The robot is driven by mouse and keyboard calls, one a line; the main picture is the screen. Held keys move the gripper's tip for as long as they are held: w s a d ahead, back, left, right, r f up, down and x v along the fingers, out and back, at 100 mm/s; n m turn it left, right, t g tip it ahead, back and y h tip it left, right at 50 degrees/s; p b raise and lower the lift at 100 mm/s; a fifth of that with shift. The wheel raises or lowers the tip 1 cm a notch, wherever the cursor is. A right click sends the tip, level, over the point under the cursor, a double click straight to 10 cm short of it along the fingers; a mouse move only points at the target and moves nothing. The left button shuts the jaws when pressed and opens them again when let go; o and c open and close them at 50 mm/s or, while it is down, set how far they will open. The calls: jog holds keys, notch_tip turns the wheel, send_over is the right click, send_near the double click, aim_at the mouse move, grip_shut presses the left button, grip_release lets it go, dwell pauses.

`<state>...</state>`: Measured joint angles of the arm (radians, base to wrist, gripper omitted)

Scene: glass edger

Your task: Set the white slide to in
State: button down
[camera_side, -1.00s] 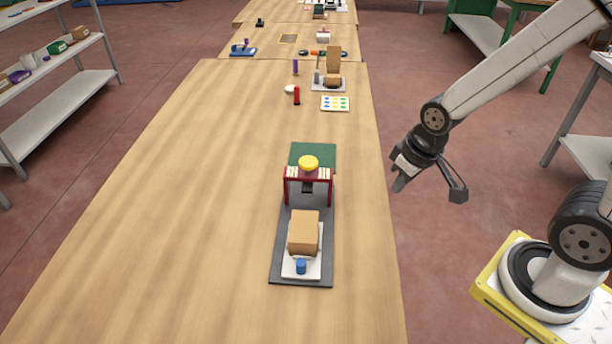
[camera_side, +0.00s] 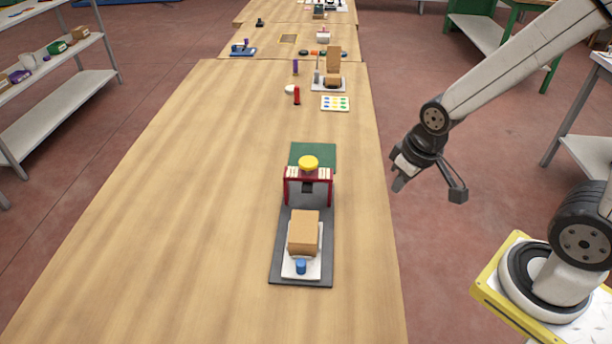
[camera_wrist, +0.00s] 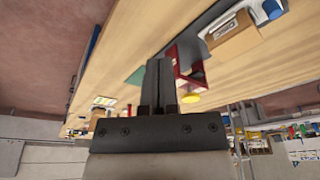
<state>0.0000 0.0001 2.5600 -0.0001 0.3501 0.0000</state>
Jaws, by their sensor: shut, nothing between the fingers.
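The white slide (camera_side: 316,267) lies on a dark grey base plate (camera_side: 282,258), at the end nearest the side camera. It carries a tan block (camera_side: 304,233) and a blue knob (camera_side: 301,267) at its near end. Behind it, a red frame (camera_side: 287,192) with a yellow button (camera_side: 309,163) on top spans the plate, apart from the block. My gripper (camera_side: 398,185) is shut and empty, to the right of the table edge and away from the slide. The wrist view shows the closed fingers (camera_wrist: 158,88), with the red frame (camera_wrist: 183,84), tan block (camera_wrist: 234,34) and blue knob (camera_wrist: 272,8) beyond.
A dark green panel (camera_side: 322,153) sits behind the red frame. Farther back on the table stand a red cylinder (camera_side: 297,96), a card with coloured dots (camera_side: 335,103) and another fixture with a tan block (camera_side: 333,60). The wooden table (camera_side: 180,230) is clear to the left.

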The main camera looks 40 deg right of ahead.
jog(key=c, duration=0.8)
grip_release()
jog(key=shift+c, duration=0.2)
jog(key=shift+o, duration=0.5)
jog(key=shift+w+a, duration=0.2)
jog(key=shift+a, duration=0.05)
jog(key=n+g, duration=0.3)
jog(key=n, duration=1.1)
send_over(301, 262)
notch_tip(301, 262, down, 6)
jog(key=shift+f, duration=0.1)
jog(key=shift+f, duration=3.75)
grip_shut()
